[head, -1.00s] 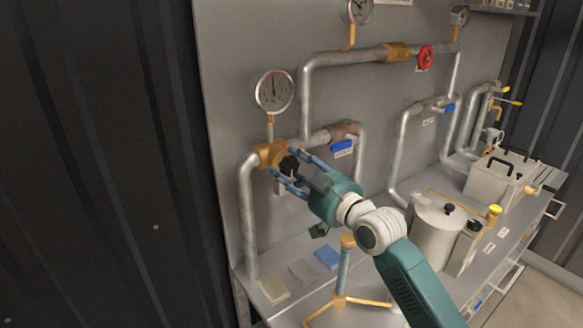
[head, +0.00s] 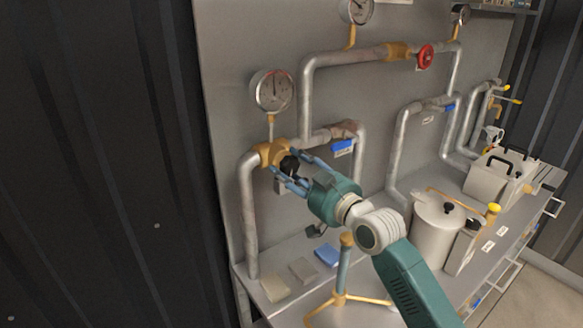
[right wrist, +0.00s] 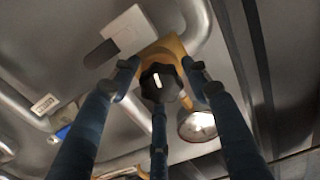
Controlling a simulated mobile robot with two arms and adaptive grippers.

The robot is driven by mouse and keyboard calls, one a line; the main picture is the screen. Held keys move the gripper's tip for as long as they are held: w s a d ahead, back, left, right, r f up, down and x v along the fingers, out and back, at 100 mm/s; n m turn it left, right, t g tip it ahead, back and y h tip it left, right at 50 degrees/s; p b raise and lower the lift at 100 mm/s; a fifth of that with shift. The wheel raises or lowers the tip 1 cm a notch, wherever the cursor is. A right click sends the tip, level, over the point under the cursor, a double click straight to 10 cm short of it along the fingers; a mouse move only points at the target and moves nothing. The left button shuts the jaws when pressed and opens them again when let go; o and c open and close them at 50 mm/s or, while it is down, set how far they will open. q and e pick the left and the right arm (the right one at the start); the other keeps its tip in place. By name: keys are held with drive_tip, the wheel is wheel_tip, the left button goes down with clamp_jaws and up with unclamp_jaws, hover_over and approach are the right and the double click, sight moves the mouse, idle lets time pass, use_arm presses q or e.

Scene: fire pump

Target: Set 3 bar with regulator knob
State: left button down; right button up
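The black regulator knob (head: 288,166) sits on a brass fitting (head: 268,153) at the left end of the piping; in the right wrist view the knob (right wrist: 160,84) shows a white mark. A round pressure gauge (head: 272,91) stands above it; its numbers are too small to read. My right gripper (head: 291,172) is at the knob, its blue fingers spread around it. In the right wrist view the fingers (right wrist: 162,85) stand on both sides and below, with gaps visible at the sides. My left gripper is out of view.
A blue-handled valve (head: 342,146) is on the pipe just right of the knob. A red handwheel (head: 425,57) is on the upper pipe. A yellow-legged stand (head: 342,275), a blue cloth-like piece (head: 327,255) and a lidded pot (head: 437,232) are on the bench below.

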drive_tip(key=shift+d, duration=0.1)
drive_tip(key=v, duration=1.1)
drive_tip(key=shift+s+d, duration=0.15)
drive_tip(key=shift+s, duration=0.25)
